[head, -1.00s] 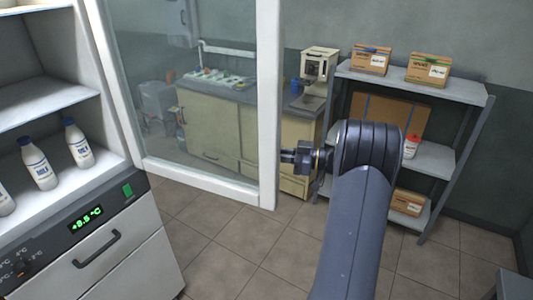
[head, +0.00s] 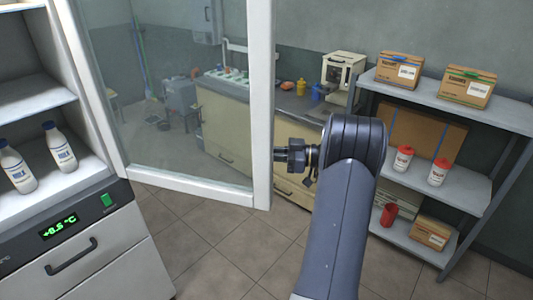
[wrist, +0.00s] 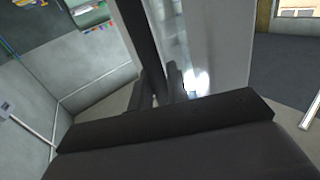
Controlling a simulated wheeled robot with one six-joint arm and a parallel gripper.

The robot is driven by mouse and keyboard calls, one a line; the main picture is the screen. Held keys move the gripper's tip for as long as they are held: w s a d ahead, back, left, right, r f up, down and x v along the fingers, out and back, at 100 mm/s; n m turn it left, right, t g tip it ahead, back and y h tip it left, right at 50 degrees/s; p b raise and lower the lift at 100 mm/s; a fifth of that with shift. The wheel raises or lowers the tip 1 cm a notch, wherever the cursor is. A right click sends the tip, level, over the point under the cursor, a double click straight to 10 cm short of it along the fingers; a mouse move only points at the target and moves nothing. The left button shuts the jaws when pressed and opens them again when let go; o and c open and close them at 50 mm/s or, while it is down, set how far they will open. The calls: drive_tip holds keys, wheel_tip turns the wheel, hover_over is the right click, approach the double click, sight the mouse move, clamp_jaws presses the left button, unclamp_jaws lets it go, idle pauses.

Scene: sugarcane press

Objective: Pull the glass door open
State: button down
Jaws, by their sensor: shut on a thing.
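The glass door (head: 190,100) has a white frame and stands swung out from the right side of the lit fridge (head: 85,235), whose shelves are exposed. My gripper (head: 279,154) is at the door's free right edge in the head view, its fingers small and partly hidden by the frame. In the wrist view, my gripper (wrist: 160,88) has its two fingers closed around a dark bar, the door handle (wrist: 143,40). The pale door frame (wrist: 215,45) runs beside it.
Milk bottles (head: 60,146) stand inside the fridge. A counter (head: 228,125) is behind the glass. A grey metal rack (head: 495,165) with boxes and red-capped containers stands on the right. Tiled floor (head: 225,240) is clear in front of the door.

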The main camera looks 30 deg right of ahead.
idle(0.4)
drive_tip(key=c, duration=1.7)
unclamp_jaws()
drive_tip(key=b+v, duration=0.2)
drive_tip(key=v, duration=0.8)
drive_tip(key=shift+s+d+b, duration=0.2)
drive_tip(key=shift+d+b, duration=0.1)
drive_tip(key=shift+b, duration=0.05)
